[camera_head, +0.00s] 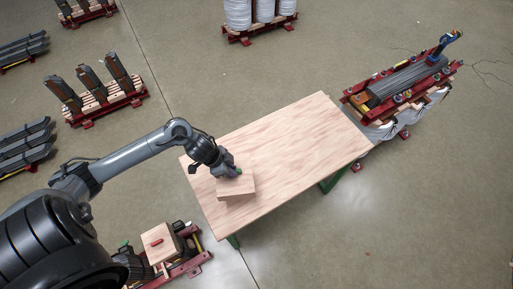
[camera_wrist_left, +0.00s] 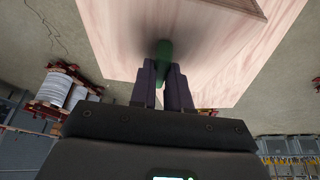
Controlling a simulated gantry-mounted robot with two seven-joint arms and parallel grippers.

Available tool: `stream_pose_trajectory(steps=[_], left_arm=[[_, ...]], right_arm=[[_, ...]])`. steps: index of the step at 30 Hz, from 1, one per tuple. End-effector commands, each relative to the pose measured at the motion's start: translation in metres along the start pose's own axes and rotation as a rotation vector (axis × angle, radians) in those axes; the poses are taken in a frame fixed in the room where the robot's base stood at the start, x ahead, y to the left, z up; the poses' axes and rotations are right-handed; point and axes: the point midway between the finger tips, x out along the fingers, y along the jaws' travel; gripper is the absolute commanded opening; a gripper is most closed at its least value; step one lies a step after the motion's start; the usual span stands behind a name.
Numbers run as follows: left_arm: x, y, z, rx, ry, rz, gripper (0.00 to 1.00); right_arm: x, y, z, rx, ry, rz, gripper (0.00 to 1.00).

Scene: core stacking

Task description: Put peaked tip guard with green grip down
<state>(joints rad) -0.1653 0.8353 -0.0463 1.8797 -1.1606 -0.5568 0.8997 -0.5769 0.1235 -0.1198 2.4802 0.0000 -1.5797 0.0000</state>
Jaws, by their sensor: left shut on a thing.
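The peaked tip guard (camera_head: 238,188) is a pale wooden block over the near left part of the wooden table (camera_head: 300,140) in the head view. Its green grip (camera_head: 239,171) shows at my left gripper (camera_head: 230,170). In the left wrist view, the two dark fingers of my left gripper (camera_wrist_left: 163,85) are shut on the green grip (camera_wrist_left: 163,52), with pale wood behind it. I cannot tell whether the guard touches the table or hangs just above it. My right gripper is not in view.
A red rack (camera_head: 190,268) at the lower left holds a wooden block with a red grip (camera_head: 156,241). A loaded red rack (camera_head: 352,98) stands beyond the table's right end. The table's middle and right are clear.

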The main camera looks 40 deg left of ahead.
Motion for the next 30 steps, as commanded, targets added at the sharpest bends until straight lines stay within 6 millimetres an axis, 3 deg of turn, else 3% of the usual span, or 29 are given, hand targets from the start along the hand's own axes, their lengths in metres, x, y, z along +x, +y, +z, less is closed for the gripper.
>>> stream_pose_trajectory(steps=[5, 19, 30], left_arm=[[0.005, -0.011, 0.012, -0.001, -0.002, -0.002, 0.0], [0.034, -0.083, 0.075, -0.001, 0.0, -0.003, 0.0], [0.048, -0.095, 0.091, 0.0, 0.001, 0.001, 0.0]], right_arm=[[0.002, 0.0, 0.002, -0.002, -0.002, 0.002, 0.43], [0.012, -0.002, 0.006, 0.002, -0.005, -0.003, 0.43], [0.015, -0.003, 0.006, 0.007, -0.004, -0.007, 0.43]])
